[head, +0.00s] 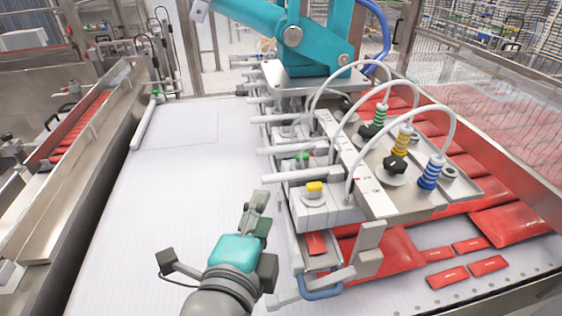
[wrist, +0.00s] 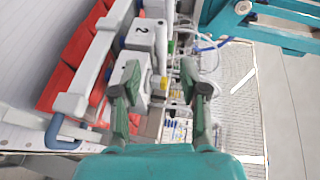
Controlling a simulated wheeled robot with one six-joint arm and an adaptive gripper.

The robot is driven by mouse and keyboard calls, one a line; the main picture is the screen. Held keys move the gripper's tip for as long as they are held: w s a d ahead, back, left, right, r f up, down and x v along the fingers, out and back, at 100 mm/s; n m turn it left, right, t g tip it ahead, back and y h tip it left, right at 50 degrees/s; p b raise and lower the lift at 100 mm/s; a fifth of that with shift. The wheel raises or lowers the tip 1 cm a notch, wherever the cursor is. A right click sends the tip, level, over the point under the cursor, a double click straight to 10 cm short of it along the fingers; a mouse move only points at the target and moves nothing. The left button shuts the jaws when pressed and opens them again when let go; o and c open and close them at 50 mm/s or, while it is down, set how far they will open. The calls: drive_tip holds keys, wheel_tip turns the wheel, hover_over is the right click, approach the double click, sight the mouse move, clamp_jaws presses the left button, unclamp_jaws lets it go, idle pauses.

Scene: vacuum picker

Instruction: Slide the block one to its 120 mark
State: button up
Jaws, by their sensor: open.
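The front block (head: 325,210), pale grey with a yellow knob (head: 315,187), sits at the near end of the row under the long plate. No number is readable on it, so I cannot confirm it is block one. In the wrist view its yellow knob (wrist: 163,84) shows between my fingers, and the left finger partly covers the block. The block behind it, marked 2 (wrist: 140,31), has green knobs (head: 301,160). My gripper (head: 257,207) is open and empty, left of the front block and apart from it. It also shows in the wrist view (wrist: 160,78). No 120 mark is readable.
A grey plate (head: 372,186) carries blue, yellow and green bellows with white hoses, right of the blocks. Red packets (head: 510,222) lie beyond it. A blue handle (head: 322,293) is at the near end. The white tabletop (head: 150,215) to the left is clear.

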sight(275, 181)
drive_tip(key=x, duration=1.1)
drive_tip(key=shift+r, duration=0.1)
clamp_jaws()
